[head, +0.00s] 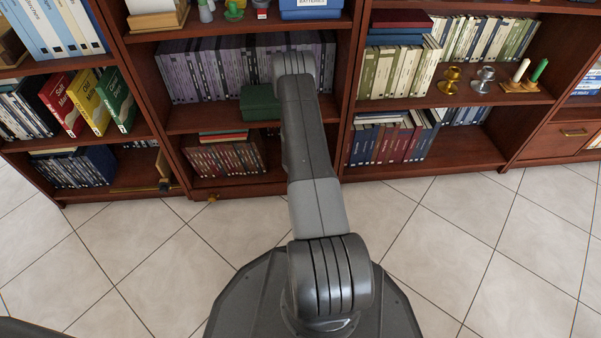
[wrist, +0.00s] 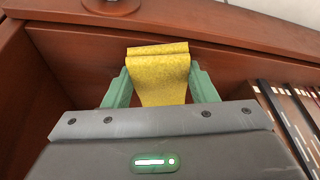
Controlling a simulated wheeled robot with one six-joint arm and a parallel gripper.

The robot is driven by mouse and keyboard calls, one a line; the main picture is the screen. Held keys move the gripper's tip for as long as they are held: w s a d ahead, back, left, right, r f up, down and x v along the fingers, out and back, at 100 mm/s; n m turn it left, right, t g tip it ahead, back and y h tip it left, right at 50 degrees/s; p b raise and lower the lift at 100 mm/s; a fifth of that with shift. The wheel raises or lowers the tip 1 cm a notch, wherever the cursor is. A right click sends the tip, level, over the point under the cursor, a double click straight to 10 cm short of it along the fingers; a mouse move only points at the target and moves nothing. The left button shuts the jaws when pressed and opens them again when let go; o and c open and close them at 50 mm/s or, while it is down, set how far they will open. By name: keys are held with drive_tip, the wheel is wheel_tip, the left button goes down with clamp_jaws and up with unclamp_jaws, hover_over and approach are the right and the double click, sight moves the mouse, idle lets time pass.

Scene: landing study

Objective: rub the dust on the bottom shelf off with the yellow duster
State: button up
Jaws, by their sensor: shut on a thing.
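The yellow duster (wrist: 160,65) is in my gripper (wrist: 160,88) in the wrist view, a folded cloth between two green fingers that are shut on it. Its far end lies against or just in front of reddish-brown wood (wrist: 80,65); I cannot tell whether it touches. In the head view my arm hides the gripper and the duster. The bottom shelf (head: 235,188) of the bookcase shows left of my arm, with a row of books (head: 225,158) on it. No dust can be made out in either view.
Books (wrist: 290,115) stand close to the right of my gripper in the wrist view. A green box (head: 260,102) sits on the shelf above. The tiled floor (head: 150,250) in front is clear.

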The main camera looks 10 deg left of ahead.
drive_tip(key=shift+w+a+r+p, duration=0.1)
drive_tip(key=shift+w+a+p, duration=0.15)
drive_tip(key=shift+w+p, duration=0.7)
drive_tip(key=shift+w+a+f, duration=0.2)
drive_tip(key=shift+w, duration=0.45)
drive_tip(key=shift+w+d+r+p, duration=0.15)
drive_tip(key=shift+d+p, duration=0.1)
drive_tip(key=shift+d, duration=0.3)
drive_tip(key=shift+w+d+f+p, duration=0.15)
drive_tip(key=shift+d+p, duration=0.1)
drive_tip(key=shift+d, duration=0.3)
drive_tip(key=shift+s+f+b, duration=0.1)
drive_tip(key=shift+s+b, duration=0.25)
drive_tip(key=shift+b, duration=0.1)
drive_tip(key=shift+s+d+f+b, duration=0.1)
drive_tip(key=shift+s+d+b, duration=0.15)
drive_tip(key=shift+s+b, duration=0.45)
drive_tip(key=shift+s+d+b, duration=0.25)
drive_tip(key=shift+s+b, duration=0.15)
drive_tip(key=shift+s, duration=0.35)
drive_tip(key=shift+s+d+b, duration=0.2)
drive_tip(key=shift+s+b, duration=0.15)
drive_tip(key=shift+s, duration=0.4)
drive_tip(key=shift+s+d+r, duration=0.1)
drive_tip(key=shift+s+d, duration=0.05)
drive_tip(key=shift+s, duration=0.3)
drive_tip(key=shift+s+d+r, duration=0.1)
drive_tip(key=shift+s, duration=0.35)
